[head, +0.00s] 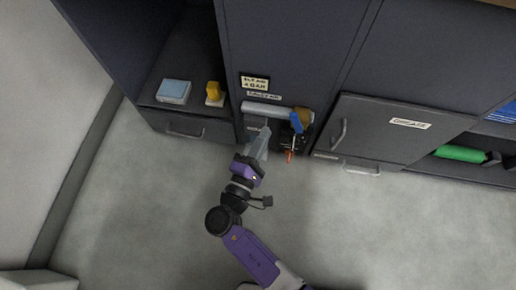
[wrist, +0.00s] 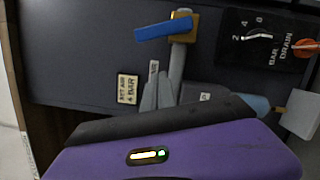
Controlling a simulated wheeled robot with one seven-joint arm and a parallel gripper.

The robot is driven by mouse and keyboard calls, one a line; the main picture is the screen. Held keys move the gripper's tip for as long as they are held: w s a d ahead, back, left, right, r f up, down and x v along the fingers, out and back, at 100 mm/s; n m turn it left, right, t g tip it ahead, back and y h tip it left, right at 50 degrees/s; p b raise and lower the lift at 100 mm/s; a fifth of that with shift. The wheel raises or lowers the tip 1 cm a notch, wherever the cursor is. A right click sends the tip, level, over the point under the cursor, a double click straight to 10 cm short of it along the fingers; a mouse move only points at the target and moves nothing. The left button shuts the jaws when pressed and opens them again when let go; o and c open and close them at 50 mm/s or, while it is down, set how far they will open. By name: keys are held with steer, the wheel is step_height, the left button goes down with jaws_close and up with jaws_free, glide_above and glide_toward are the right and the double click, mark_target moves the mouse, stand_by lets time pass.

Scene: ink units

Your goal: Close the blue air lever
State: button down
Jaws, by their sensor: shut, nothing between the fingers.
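The blue air lever (head: 297,122) sits on a brass valve (head: 305,114) at the right end of a grey pipe (head: 266,108) on the cabinet front. In the head view it points down, crosswise to the pipe. In the wrist view the blue lever (wrist: 163,29) also lies across the pipe (wrist: 177,65) near the top. My gripper (head: 265,132) is shut and empty, just below the pipe and left of the lever. Its pale fingers show in the wrist view (wrist: 158,85), beside the pipe and apart from the lever. I cannot tell whether they touch the pipe.
A black gauge box (wrist: 262,38) with an orange drain knob (wrist: 305,48) is beside the valve. A "SET AIR 4 BAR" label (head: 255,82) is above the pipe. An open shelf holds a blue box (head: 173,91) and a yellow item (head: 214,93). The floor in front is clear.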

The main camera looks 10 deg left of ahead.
mark_target(291, 119)
steer(key=shift+w+d+r+b, duration=0.1)
steer(key=shift+w+d+r, duration=0.15)
steer(key=shift+w+d, duration=0.4)
steer(key=shift+w+d+r+b, duration=0.15)
steer(key=shift+w+d+r, duration=0.2)
steer(key=shift+d, duration=0.55)
steer(key=shift+w+d+r+b, duration=0.1)
steer(key=shift+w+d+r, duration=0.1)
steer(key=shift+w+d, duration=0.5)
steer(key=shift+s+d, duration=0.15)
steer(key=m, duration=0.1)
steer(key=d+r+m, duration=0.1)
steer(key=m, duration=0.1)
steer(key=shift+d+g, duration=0.15)
steer(key=shift+g, duration=0.25)
